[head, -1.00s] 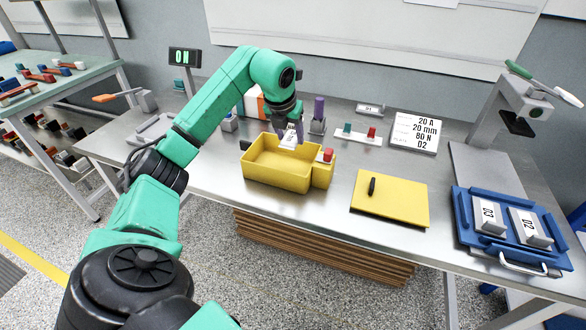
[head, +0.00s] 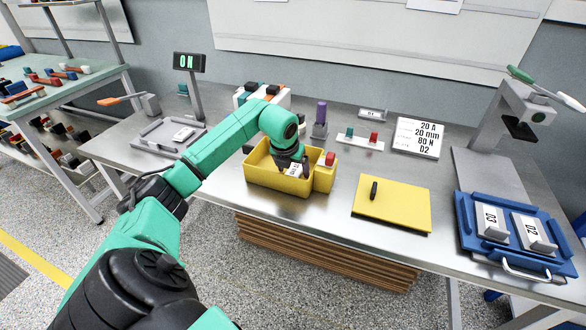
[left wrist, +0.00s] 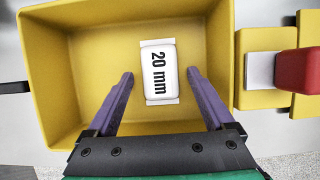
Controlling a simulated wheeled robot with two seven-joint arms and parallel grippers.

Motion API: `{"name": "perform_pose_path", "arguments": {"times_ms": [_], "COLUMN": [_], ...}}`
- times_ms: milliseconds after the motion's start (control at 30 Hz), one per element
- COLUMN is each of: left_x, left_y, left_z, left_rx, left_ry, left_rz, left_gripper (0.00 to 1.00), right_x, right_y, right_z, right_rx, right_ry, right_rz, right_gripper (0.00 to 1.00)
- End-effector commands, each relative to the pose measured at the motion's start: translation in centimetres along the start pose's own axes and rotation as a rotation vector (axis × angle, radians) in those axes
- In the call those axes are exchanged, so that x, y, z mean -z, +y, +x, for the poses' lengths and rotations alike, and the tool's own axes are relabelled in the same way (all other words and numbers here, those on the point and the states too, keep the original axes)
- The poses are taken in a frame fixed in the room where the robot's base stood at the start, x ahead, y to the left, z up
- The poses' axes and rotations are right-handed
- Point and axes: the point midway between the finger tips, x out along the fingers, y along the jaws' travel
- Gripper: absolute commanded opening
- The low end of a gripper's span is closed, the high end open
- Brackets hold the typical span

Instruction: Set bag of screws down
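The bag of screws (left wrist: 159,72) is a small white packet marked "20 mm". In the left wrist view it lies inside the yellow bin (left wrist: 45,60), seemingly flat on the floor. My left gripper (head: 291,166) reaches down into the bin (head: 262,178) in the head view. Its two purple fingers stand apart on either side of the bag, with a narrow gap at each side, so it is open. In the head view the bag (head: 294,170) is partly covered by the gripper. My right gripper is not in view.
A red button box (head: 328,162) adjoins the bin's right side. A yellow plate with a black handle (head: 392,204) lies to the right, then a blue tray (head: 466,235) with D3 and D2 blocks. A press (head: 515,105) stands at the back right.

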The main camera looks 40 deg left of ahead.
Motion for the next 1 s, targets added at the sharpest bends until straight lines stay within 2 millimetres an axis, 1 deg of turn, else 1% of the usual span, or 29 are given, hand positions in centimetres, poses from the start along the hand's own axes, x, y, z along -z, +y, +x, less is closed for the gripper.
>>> {"name": "perform_pose_path", "arguments": {"times_ms": [167,267,300,367,467,600,700,800,1000], "left_x": [0.0,-0.2,-0.2,-0.3,-0.2,-0.3,-0.2,-0.2,-0.1], "left_y": [0.0,0.0,0.0,0.0,0.1,0.0,0.0,0.0,0.0], "left_z": [0.0,-0.6,-0.9,-2.0,-4.6,-8.6,-10.8,-12.0,-12.3], "left_rx": [0.001,0.001,0.0,0.0,-0.002,-0.001,0.0,0.001,0.001], "left_ry": [0.0,-0.001,-0.003,-0.005,-0.005,-0.006,-0.004,-0.002,0.001], "left_rz": [0.0,0.0,0.001,0.0,0.001,0.0,0.0,0.0,0.0], "left_gripper": [0.87,0.87,0.87,0.87,0.87,0.87,0.87,0.87,0.87], "right_x": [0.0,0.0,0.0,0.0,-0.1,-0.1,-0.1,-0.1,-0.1], "right_y": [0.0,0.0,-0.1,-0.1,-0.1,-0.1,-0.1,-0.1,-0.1], "right_z": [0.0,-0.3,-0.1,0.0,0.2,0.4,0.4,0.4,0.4], "right_rx": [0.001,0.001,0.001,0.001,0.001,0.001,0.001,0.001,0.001], "right_ry": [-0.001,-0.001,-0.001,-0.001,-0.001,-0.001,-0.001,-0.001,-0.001], "right_rz": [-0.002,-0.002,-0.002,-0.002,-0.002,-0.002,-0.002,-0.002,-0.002], "right_gripper": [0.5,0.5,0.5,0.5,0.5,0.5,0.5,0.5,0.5]}}
